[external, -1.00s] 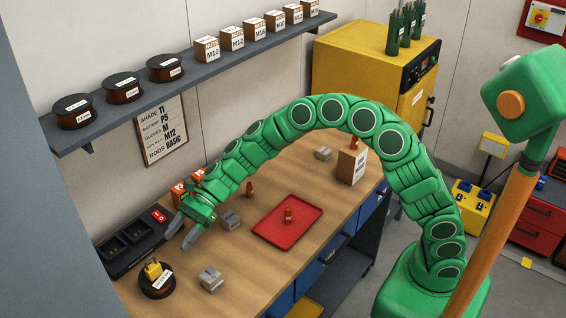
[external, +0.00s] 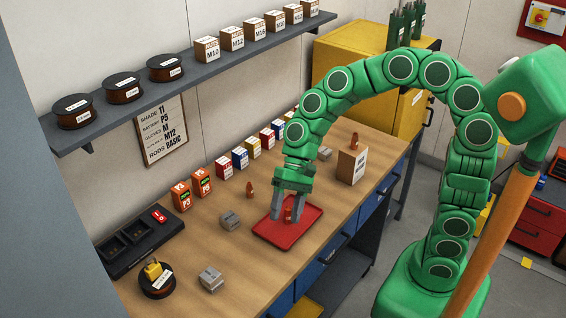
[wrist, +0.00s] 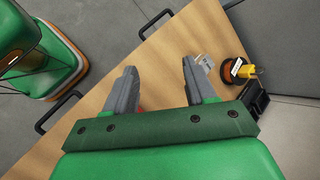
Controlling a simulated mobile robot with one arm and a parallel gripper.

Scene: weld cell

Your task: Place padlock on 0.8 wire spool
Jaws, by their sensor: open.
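The yellow padlock (external: 153,269) sits on top of a dark wire spool (external: 157,289) with a white label, at the near left end of the bench. The label is too small to read. In the wrist view the padlock (wrist: 249,71) and the spool (wrist: 231,61) show at the right, apart from my fingers. My gripper (external: 288,216) is open, pointing down over the red tray (external: 265,232), well away from the padlock. A small orange-brown nozzle-like piece (external: 287,214) stands on the tray between or just behind the fingers; I cannot tell whether they touch it.
Grey blocks (external: 211,279) and another orange-brown piece (external: 250,190) stand on the bench. A black charger (external: 130,243) lies beside the spool. Orange batteries (external: 181,197) and coloured boxes line the wall. Three more spools (external: 123,88) rest on the shelf. Bench between tray and spool is mostly clear.

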